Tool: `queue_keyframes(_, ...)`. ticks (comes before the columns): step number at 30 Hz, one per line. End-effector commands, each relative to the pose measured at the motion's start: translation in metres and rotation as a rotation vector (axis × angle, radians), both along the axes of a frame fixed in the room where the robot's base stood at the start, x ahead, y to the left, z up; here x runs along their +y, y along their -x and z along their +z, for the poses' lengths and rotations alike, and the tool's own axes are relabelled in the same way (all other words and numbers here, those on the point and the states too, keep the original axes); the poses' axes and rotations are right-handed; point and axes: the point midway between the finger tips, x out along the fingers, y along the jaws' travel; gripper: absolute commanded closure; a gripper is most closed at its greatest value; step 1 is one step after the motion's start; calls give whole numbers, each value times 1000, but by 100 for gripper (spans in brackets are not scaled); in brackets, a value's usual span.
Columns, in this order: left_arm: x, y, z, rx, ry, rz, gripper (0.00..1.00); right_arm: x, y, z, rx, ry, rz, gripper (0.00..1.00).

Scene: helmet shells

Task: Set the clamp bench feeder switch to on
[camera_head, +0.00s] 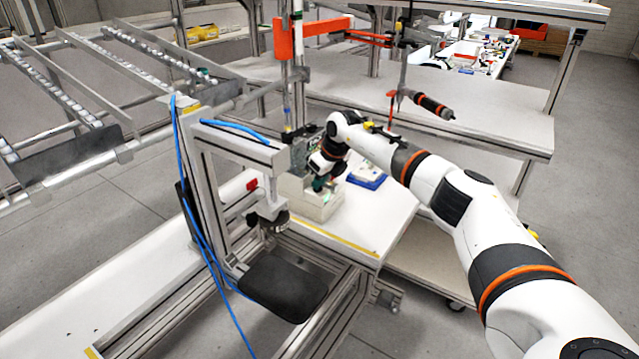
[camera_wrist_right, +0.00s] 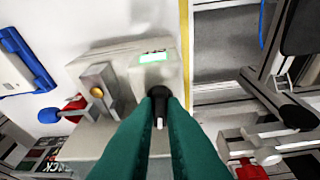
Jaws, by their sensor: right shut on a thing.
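The feeder box (camera_head: 318,208) is a beige box on the white bench, and its top face fills the middle of the right wrist view (camera_wrist_right: 108,60). A black knob with a white mark, the switch (camera_wrist_right: 158,78), sits on it beside a small lit green display (camera_wrist_right: 153,57). My right gripper (camera_head: 320,184) reaches down onto the box. In the right wrist view its green fingers (camera_wrist_right: 160,97) are closed around the knob, which they partly hide. The mark points roughly along the fingers; I cannot read any on or off label. My left gripper is not in view.
A grey lever with a brass-coloured knob (camera_wrist_right: 97,92) stands on the box close to the fingers. A clamp frame (camera_head: 240,150) with a blue hose and black pad (camera_head: 283,288) stands left of the box. A blue-and-white item (camera_head: 368,176) lies right of it.

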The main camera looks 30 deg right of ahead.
Motion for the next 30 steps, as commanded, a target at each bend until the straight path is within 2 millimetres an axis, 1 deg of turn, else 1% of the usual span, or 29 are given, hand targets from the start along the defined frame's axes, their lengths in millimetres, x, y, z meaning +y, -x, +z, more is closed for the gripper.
queue_keyframes(6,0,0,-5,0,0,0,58,-1,-1,1,-3,-1,105,100)
queue_keyframes(12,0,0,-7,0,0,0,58,-2,-1,1,-2,1,157,100)
queue_keyframes(27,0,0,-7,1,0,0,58,-2,-1,1,-2,2,172,100)
queue_keyframes(28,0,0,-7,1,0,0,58,-2,-1,1,-2,2,172,85)
queue_keyframes(29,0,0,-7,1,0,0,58,-2,-1,1,-2,2,172,81)
queue_keyframes(30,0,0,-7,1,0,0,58,-2,-1,1,-2,1,171,81)
